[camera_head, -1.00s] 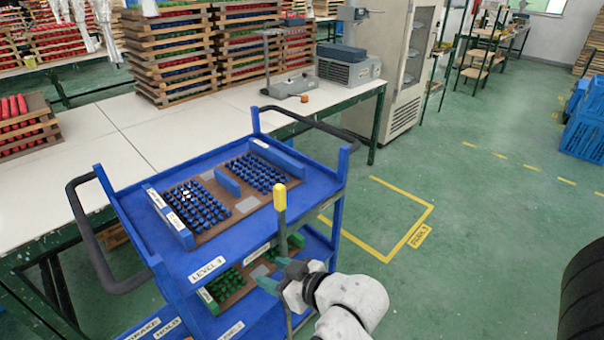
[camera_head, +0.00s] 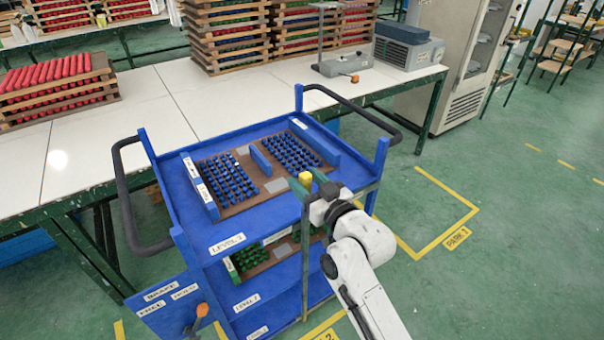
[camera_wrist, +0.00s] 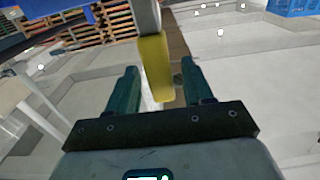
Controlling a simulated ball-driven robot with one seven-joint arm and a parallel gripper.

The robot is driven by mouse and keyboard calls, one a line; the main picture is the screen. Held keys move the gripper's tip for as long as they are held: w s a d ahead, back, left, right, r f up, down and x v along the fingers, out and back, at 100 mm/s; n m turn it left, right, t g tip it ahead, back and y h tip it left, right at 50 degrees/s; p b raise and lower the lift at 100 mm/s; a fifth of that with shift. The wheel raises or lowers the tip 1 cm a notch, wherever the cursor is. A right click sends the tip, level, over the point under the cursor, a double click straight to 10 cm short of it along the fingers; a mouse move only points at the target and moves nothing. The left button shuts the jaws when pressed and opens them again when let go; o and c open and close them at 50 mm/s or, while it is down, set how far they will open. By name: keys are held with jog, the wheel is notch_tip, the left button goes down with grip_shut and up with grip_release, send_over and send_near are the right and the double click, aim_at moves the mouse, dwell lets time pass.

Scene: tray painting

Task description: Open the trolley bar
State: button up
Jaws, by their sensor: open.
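The blue trolley (camera_head: 228,228) stands in front of the long table. Its bar (camera_head: 305,260) is a thin grey upright at the trolley's right front side, with a yellow grip (camera_head: 306,178) on top. My gripper (camera_head: 308,184) is at the height of the yellow grip. In the wrist view, the yellow grip (camera_wrist: 154,68) stands between the two dark green fingers of my open gripper (camera_wrist: 160,78), with gaps visible on both sides. In the head view, my gripper and wrist hide part of the grip and upper bar.
A tray of blue pieces (camera_head: 234,207) lies on the trolley's top shelf; green pieces (camera_head: 250,258) lie below. A black handle (camera_head: 124,200) sticks out at the left. An orange-tipped lever (camera_head: 202,310) is at the lower left. Green floor (camera_head: 500,290) is clear at right.

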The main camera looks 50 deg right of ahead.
jog(key=shift+x, duration=1.15)
jog(key=shift+c, duration=0.5)
grip_shut()
